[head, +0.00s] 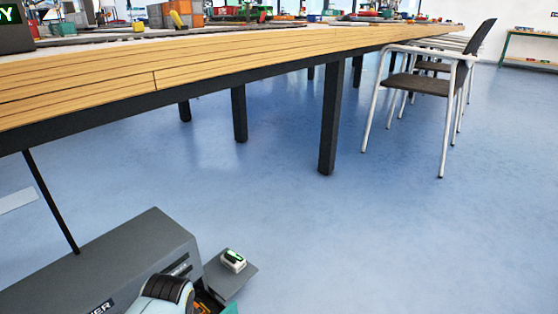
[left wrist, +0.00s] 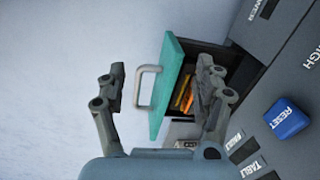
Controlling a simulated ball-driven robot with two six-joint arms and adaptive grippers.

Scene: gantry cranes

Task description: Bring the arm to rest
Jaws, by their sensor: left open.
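My left gripper (left wrist: 161,78) is open in the left wrist view, with its two fingers spread apart and nothing gripped. Between the fingers in the picture is the pale grey handle (left wrist: 139,88) of a drawer with a teal front (left wrist: 170,85). The handle touches neither finger; how far beyond the fingertips it lies is hard to tell. The drawer stands open from a dark grey cabinet (left wrist: 285,60), with orange and yellow things (left wrist: 185,97) inside. In the head view part of my left arm shows low at the cabinet, with its gripper hidden. My right gripper is not in view.
A blue RESET button (left wrist: 287,118) sits on the cabinet panel close to the right finger. A long wooden table (head: 200,60) and chairs (head: 420,84) stand beyond; blue floor is open at right.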

